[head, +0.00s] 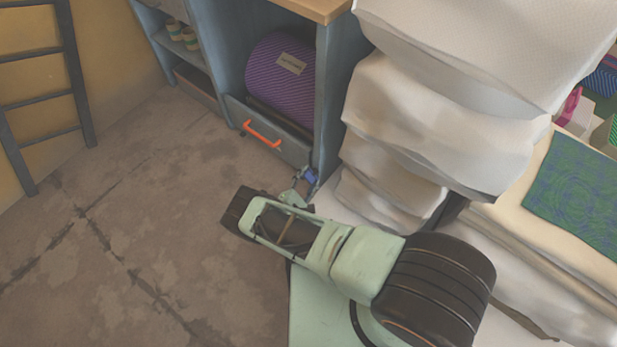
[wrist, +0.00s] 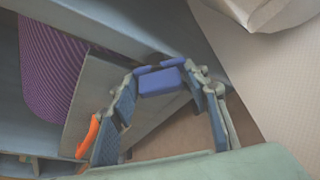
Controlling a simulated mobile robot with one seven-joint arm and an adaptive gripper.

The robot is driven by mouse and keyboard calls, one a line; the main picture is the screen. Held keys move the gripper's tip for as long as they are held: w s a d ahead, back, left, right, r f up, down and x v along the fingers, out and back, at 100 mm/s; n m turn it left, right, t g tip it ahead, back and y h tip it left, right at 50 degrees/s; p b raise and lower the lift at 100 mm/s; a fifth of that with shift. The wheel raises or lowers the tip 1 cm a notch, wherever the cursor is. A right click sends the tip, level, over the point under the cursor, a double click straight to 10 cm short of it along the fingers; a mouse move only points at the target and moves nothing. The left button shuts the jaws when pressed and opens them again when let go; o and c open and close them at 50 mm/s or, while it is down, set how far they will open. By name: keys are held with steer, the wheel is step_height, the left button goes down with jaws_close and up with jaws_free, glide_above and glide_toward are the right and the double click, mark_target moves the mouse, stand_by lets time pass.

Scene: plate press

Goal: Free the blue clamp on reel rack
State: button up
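The blue clamp (head: 310,176) is at the lower front corner of the grey-blue rack, right of the drawer, in the head view. In the wrist view the blue clamp (wrist: 159,83) lies between the tips of my fingers. My gripper (head: 301,186) is at the clamp in the head view, and its fingers partly cover it. In the wrist view the fingers of my gripper (wrist: 164,76) stand apart on either side of the clamp. Whether they touch it is not clear. The reel rack (head: 328,95) holds a purple reel (head: 281,79).
A drawer with an orange handle (head: 262,135) is left of the clamp; the handle also shows in the wrist view (wrist: 88,137). Large white sacks (head: 430,130) are stacked close on the right. A ladder (head: 75,75) stands at the far left. The floor on the left is clear.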

steer(key=c, duration=0.7)
steer(key=shift+o, duration=0.2)
steer(key=shift+d+n+g+h, duration=0.1)
steer(key=shift+n+g+h, duration=0.3)
steer(key=shift+n+g, duration=0.4)
steer(key=shift+s+d+f+n+g+h, duration=0.15)
steer(key=shift+n+g+h, duration=0.15)
steer(key=shift+n, duration=0.6)
steer(key=o, duration=1.1)
steer(key=shift+c, duration=0.2)
steer(key=shift+a, duration=0.2)
steer(key=v, duration=1.2)
